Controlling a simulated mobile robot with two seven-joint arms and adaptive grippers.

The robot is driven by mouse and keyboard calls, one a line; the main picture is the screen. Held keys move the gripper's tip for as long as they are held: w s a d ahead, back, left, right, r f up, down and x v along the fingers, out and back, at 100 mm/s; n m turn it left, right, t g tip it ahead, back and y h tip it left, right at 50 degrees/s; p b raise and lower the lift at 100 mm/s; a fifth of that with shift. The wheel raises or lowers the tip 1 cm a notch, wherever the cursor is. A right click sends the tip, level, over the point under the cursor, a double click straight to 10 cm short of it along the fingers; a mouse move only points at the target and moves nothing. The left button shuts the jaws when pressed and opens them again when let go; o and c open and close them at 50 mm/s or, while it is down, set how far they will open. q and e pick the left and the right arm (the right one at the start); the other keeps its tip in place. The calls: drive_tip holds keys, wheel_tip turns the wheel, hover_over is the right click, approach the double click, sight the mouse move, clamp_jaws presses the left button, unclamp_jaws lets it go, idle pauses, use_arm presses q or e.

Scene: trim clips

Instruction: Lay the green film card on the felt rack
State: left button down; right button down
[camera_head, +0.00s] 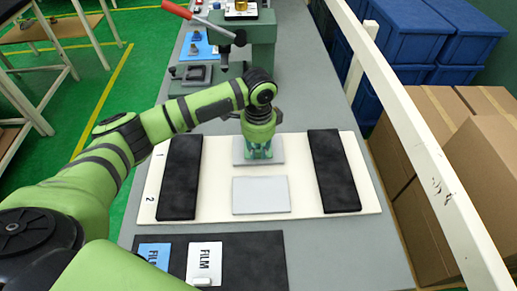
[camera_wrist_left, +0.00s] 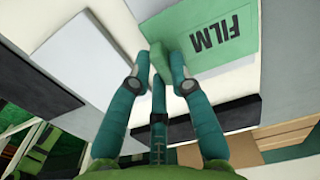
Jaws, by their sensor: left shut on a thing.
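The green film card (camera_wrist_left: 215,38) shows in the left wrist view, with dark FILM lettering and a green tab (camera_wrist_left: 161,60) at its edge. My left gripper (camera_wrist_left: 160,78) is shut on that tab. In the head view my left gripper (camera_head: 258,154) points down over the upper grey panel of the white board, and it hides most of the card. I cannot tell whether the card touches the panel. A black mat (camera_head: 262,262), seemingly the felt rack, lies at the front and bears a blue film card (camera_head: 154,256) and a white film card (camera_head: 204,262). My right gripper is not in view.
The white board (camera_head: 218,204) has black bars at left (camera_head: 180,178) and right (camera_head: 333,170). A lower grey panel (camera_head: 260,195) lies between them. A green press (camera_head: 258,42) stands at the back. A white rail (camera_head: 420,135) and cartons (camera_head: 480,160) border the right side.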

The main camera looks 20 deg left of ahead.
use_arm(q)
drive_tip(key=shift+f, duration=0.7)
drive_tip(key=shift+f, duration=0.15)
drive_tip(key=c, duration=1.1)
unclamp_jaws()
drive_tip(key=shift+r+b, duration=1.45)
drive_tip(key=shift+r, duration=4.75)
